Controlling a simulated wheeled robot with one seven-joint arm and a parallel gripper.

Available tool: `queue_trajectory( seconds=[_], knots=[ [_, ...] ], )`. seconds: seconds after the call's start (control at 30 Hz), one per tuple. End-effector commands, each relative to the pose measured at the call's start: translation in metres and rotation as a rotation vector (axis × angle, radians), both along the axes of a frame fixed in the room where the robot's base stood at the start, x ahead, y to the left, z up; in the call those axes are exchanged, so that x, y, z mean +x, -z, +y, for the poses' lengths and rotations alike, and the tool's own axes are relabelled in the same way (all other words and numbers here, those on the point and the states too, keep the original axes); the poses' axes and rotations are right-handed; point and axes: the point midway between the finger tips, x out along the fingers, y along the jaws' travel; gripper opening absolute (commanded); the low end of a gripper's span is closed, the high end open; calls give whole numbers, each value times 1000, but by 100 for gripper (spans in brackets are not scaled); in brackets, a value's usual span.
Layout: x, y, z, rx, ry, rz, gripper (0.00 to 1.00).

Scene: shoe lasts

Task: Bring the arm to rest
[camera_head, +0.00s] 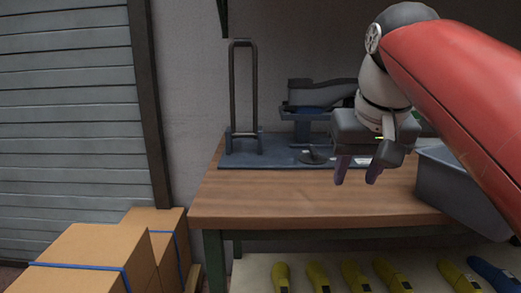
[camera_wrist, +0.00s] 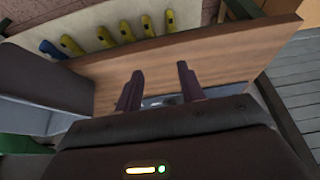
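My gripper (camera_head: 357,172) hangs above the right part of the wooden workbench (camera_head: 270,205), with its fingers pointing down. In the wrist view its two dark fingers (camera_wrist: 157,83) stand apart with nothing between them.
A grey bin (camera_head: 455,183) stands on the bench at right, close to my gripper. A dark base plate (camera_head: 240,160) with an upright frame (camera_head: 232,95) and a machine (camera_head: 300,110) is behind. Yellow lasts (camera_head: 318,278) lie on the shelf below. Boxes (camera_head: 85,255) stand left.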

Motion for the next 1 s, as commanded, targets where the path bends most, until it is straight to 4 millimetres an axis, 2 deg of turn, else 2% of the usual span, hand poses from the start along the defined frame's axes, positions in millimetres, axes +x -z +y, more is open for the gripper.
queue_trajectory(
  seconds=[0.07, 0.37, 0.57, 0.77, 1.0],
  knots=[
    [0, 1, 0, 0, 0, 0, 39],
    [-13, 27, -1, 5, -1, -13, 39],
    [-27, 57, -2, 9, -1, -25, 39],
    [-50, 106, -2, 11, 1, -44, 39],
    [-95, 200, -1, 6, 10, -82, 39]
  ],
)
